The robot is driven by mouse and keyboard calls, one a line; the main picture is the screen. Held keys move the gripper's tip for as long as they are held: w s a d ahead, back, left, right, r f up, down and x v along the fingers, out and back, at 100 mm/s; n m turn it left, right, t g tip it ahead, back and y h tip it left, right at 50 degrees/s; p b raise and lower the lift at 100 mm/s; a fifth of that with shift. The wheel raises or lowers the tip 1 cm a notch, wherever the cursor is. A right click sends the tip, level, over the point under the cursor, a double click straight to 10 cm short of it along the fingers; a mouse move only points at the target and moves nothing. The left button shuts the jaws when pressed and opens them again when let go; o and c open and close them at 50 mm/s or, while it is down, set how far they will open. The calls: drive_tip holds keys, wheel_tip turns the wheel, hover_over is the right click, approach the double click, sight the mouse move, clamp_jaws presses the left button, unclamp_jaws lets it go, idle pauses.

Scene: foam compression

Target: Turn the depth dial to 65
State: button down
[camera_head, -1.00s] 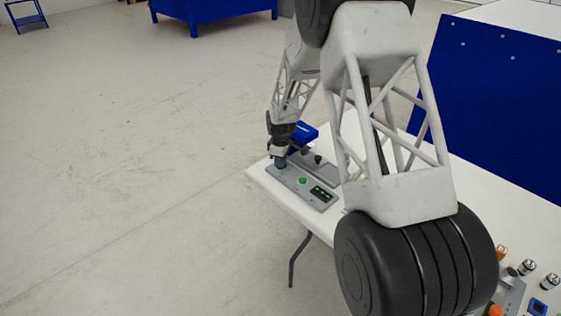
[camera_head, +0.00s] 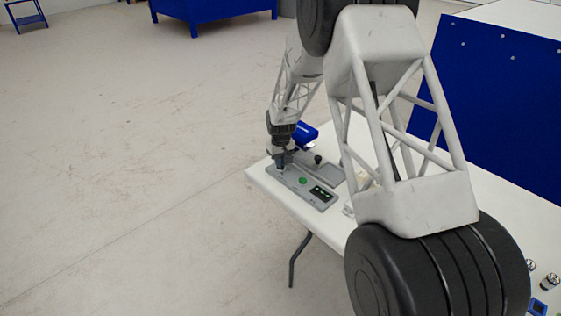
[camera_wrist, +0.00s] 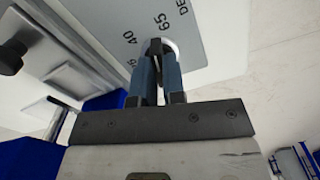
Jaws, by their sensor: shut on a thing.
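The grey control panel (camera_head: 296,187) lies on the white table's near left end. In the wrist view its printed face (camera_wrist: 110,22) shows the marks 40 and 65 and part of a label. My gripper (camera_head: 281,167) points down at the panel's far left end. In the wrist view my gripper (camera_wrist: 158,78) is shut on the dark depth dial (camera_wrist: 156,46), one blue-grey finger on each side. The dial's top edge shows between the fingertips, near the 40 and 65 marks. The rest is hidden, and I cannot tell exactly where it points.
A green button (camera_head: 302,181) and a small dark display (camera_head: 322,194) sit on the panel to the right of my gripper. A black knob (camera_head: 318,159) and a blue block (camera_head: 306,131) stand behind. The table edge is close on the left.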

drive_tip(key=shift+m, duration=1.3)
drive_tip(key=c, duration=1.2)
unclamp_jaws()
drive_tip(key=shift+r, duration=3.95)
